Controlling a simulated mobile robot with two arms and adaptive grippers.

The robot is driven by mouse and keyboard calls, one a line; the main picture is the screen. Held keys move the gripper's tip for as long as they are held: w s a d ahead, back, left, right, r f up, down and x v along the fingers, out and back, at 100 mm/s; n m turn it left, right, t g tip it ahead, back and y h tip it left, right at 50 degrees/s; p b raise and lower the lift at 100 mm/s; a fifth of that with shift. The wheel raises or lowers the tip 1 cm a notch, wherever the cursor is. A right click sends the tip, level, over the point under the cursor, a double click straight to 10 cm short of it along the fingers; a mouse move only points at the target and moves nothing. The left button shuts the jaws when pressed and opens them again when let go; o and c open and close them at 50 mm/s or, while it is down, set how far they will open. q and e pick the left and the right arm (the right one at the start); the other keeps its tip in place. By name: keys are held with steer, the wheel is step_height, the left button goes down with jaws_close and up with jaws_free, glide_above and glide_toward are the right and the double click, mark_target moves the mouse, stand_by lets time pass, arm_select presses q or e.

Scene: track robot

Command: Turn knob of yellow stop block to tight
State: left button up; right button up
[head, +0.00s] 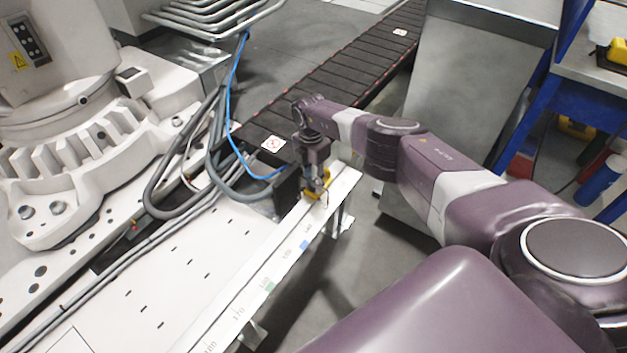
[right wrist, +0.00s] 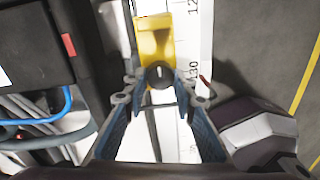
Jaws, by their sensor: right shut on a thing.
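The yellow stop block (right wrist: 155,42) sits on the white rail with a printed scale. In the head view only bits of the yellow stop block (head: 309,194) show beneath my gripper. Its round dark knob (right wrist: 160,76) has a pale mark pointing up in the right wrist view. My right gripper (head: 317,191) points down over the block at the rail. In the right wrist view my right gripper (right wrist: 161,99) has its blue-grey fingers on either side of the knob, shut on it. Exact contact at the fingertips is hard to see. My left gripper is out of view.
The white scaled rail (head: 273,265) runs diagonally beside a pale table plate. A black housing (head: 288,190) with a blue hose (head: 237,150) stands close left of the gripper. A dark conveyor (head: 345,75) lies behind. Grey floor is open to the right of the rail.

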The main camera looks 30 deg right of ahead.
mark_target(312, 183)
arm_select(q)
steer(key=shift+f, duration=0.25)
arm_select(e)
steer(key=o, duration=1.2)
steer(key=shift+c, duration=0.2)
step_height(312, 183, up, 12)
steer(key=shift+w, duration=0.3)
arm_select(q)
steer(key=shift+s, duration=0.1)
arm_select(e)
steer(key=shift+s, duration=0.1)
